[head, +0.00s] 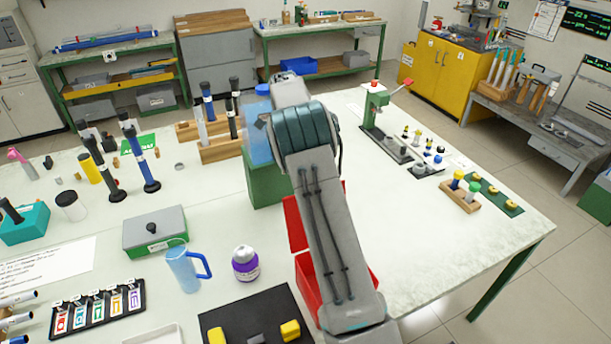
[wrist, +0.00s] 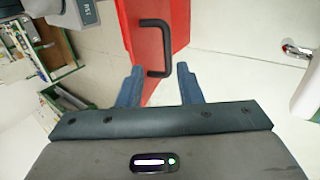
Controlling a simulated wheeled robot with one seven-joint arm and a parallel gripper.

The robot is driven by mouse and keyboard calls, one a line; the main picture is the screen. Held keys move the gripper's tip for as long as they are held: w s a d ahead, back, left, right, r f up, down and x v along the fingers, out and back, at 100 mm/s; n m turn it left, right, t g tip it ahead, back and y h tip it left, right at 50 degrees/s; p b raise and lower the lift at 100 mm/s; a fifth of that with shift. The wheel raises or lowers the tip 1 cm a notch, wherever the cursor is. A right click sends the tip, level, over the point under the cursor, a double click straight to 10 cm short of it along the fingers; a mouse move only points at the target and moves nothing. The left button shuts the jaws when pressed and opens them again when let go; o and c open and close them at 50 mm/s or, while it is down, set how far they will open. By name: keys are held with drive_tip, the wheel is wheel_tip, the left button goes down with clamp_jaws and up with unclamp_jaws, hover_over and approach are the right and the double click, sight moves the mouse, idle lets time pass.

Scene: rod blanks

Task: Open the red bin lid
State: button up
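The red bin (head: 306,287) stands on the table, largely hidden behind my arm in the head view. A red panel (head: 295,226) shows at its far side; how far the lid is raised is hard to tell. In the wrist view the red lid (wrist: 142,42) carries a black bar handle (wrist: 155,24). My gripper (wrist: 158,72) is open, with its two blue-grey fingers apart. The near end of the handle lies between the fingertips in the picture; contact cannot be made out. My gripper is hidden by my arm in the head view.
Left of the bin are a purple-labelled jar (head: 245,264), a blue mug (head: 184,268) and a black mat (head: 222,310) with yellow blocks. A green box (head: 266,182) stands beyond the bin. The tabletop right of my arm (head: 425,240) is largely clear.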

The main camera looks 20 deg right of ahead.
drive_tip(key=shift+w+r, duration=0.15)
drive_tip(key=shift+r, duration=0.05)
drive_tip(key=c, duration=0.7)
drive_tip(key=n+t+b, duration=0.1)
drive_tip(key=n+b, duration=0.1)
drive_tip(key=n, duration=0.1)
drive_tip(key=shift+d+r+t, duration=0.1)
drive_tip(key=shift+d+t, duration=0.05)
drive_tip(key=shift+t, duration=0.25)
clamp_jaws()
wheel_tip(320, 180, up, 4)
drive_tip(key=s+n+t+b, duration=0.1)
drive_tip(key=n+t+b, duration=0.65)
drive_tip(key=n, duration=0.75)
wheel_tip(320, 180, down, 10)
drive_tip(key=s+p, duration=0.1)
drive_tip(key=p, duration=0.2)
drive_tip(key=shift+s+a+r+t+y, duration=0.25)
drive_tip(key=shift+s+t+y, duration=0.05)
drive_tip(key=shift+t, duration=0.15)
